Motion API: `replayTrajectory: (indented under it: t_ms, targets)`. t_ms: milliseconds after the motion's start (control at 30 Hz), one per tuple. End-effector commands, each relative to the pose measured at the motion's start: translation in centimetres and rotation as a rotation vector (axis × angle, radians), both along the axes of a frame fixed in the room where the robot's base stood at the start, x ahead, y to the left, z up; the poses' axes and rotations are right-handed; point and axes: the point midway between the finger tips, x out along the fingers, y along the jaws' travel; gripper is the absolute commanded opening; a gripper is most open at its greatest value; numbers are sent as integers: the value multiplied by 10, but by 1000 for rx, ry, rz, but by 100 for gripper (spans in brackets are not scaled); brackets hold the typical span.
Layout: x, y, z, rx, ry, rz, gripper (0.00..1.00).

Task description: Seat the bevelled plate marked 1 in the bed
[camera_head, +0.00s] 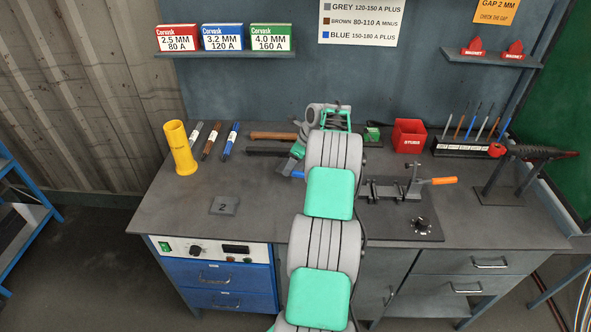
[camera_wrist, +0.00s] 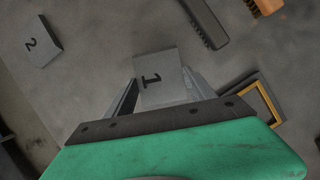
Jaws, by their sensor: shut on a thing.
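The grey bevelled plate marked 1 (camera_wrist: 156,68) sits between the two fingers of my gripper (camera_wrist: 163,88) in the wrist view, with its number facing the camera. My gripper is shut on it. Grey bench top shows around the plate; I cannot tell whether the plate touches it. In the head view my arm hides the gripper and this plate. The plate marked 2 (camera_head: 224,206) lies flat on the bench at the left, and also shows in the wrist view (camera_wrist: 38,44). A clamping fixture (camera_head: 392,190), which looks like the bed, stands right of my arm, partly hidden.
A yellow cup (camera_head: 180,148) and several rods (camera_head: 214,141) stand or lie at the back left. A red stubs box (camera_head: 409,136) and a torch on a stand (camera_head: 520,152) are at the back right. The left front bench is clear around plate 2.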

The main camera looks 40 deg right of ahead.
Motion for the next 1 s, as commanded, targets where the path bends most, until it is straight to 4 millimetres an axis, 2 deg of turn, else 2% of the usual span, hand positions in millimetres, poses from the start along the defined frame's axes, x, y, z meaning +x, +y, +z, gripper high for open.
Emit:
replayTrajectory:
  t_ms: [200, 500, 533, 767, 1000]
  targets:
    - [1, -1, -27, -3, -2, 0, 0]
    - [1, 0, -30, -3, -2, 1, 0]
    - [0, 1, -33, 1, 1, 0, 65]
    - [0, 1, -32, 1, 1, 0, 84]
    - [0, 1, -32, 1, 1, 0, 85]
